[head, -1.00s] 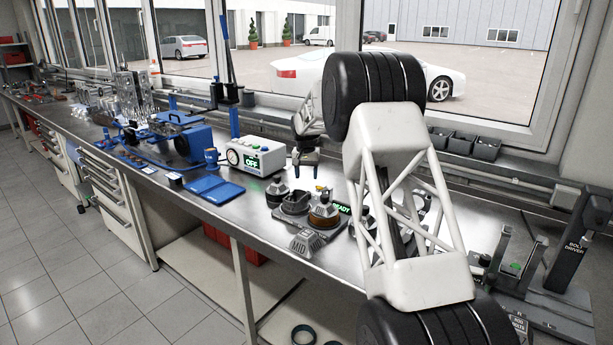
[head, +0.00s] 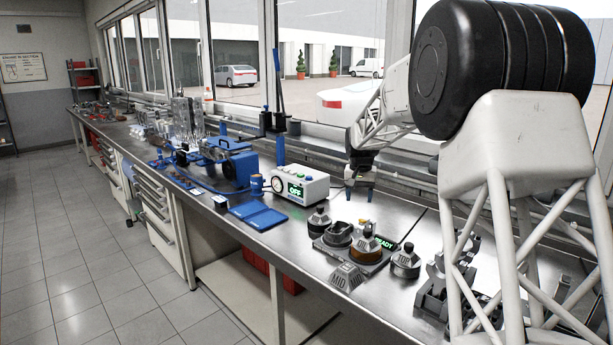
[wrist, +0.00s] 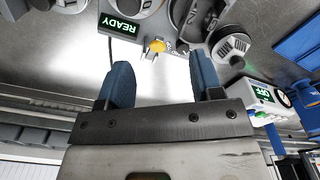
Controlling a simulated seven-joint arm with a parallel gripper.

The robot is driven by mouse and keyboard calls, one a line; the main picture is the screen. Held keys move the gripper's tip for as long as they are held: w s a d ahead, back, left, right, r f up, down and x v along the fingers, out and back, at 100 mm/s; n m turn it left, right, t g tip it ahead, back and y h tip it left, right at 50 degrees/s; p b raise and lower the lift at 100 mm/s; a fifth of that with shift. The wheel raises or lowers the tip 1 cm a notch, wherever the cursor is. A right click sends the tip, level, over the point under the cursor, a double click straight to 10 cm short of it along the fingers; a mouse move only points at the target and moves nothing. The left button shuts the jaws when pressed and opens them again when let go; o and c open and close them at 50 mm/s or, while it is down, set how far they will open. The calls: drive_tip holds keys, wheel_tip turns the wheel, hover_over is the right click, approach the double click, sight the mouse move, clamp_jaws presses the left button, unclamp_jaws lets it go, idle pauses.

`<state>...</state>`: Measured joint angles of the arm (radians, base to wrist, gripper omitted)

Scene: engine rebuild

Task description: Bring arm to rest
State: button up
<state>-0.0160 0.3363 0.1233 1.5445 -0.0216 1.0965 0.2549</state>
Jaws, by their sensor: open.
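My gripper (head: 359,191) hangs over the workbench (head: 300,218) near its window side, to the right of the white control box (head: 302,188) with the OFF display. Its two blue fingers are apart with nothing between them. In the wrist view my gripper (wrist: 165,90) is also open and empty, above bare metal bench top. The READY station (head: 362,258) with dark round parts lies in front of it, nearer the camera, and does not touch it.
A blue tray (head: 259,215) and a blue fixture (head: 228,160) stand to the left. A grey MID block (head: 348,276) sits near the front edge. A dark holder (head: 432,290) stands at the right, partly behind my arm. The floor aisle (head: 60,240) is clear.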

drive_tip(key=s+r, duration=0.3)
drive_tip(key=s, duration=0.7)
drive_tip(key=s+d+r+n+t, duration=0.1)
drive_tip(key=s+r, duration=0.2)
drive_tip(key=s, duration=0.8)
drive_tip(key=s+r, duration=0.3)
drive_tip(key=s, duration=0.7)
drive_tip(key=s+f, duration=0.4)
drive_tip(key=s, duration=1)
drive_tip(key=s+f+n+t, duration=0.1)
drive_tip(key=s+f, duration=0.3)
drive_tip(key=s, duration=1.1)
drive_tip(key=shift+s+d, duration=0.2)
drive_tip(key=shift+d, duration=0.05)
